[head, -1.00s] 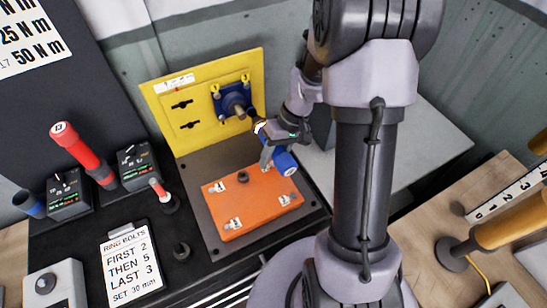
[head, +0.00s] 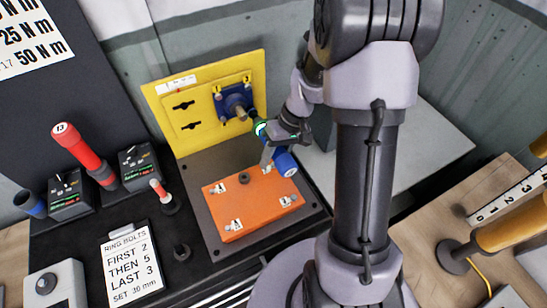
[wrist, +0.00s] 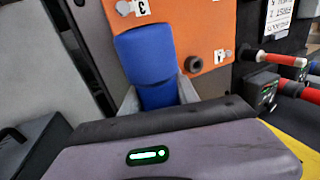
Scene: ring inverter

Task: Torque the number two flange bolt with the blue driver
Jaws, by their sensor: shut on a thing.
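My gripper (head: 274,156) is shut on the blue driver (head: 286,164), whose handle points down and toward the camera. In the wrist view the blue handle (wrist: 148,66) sits between the two grey fingers. A green-lit ring (head: 260,128) shows on the driver's far part, which points up and left at the blue flange (head: 233,101) on the yellow panel. The flange has a metal stub at its middle and yellow tags at its top corners; their numbers are too small to read. I cannot tell whether the driver's tip touches a bolt.
An orange block (head: 250,212) with numbered labels lies below the panel (head: 190,105). A red driver (head: 84,152) and charger boxes (head: 138,165) stand left. A card (head: 129,261) reads "First 2, then 5, last 3". A wooden bench (head: 425,240) is at right.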

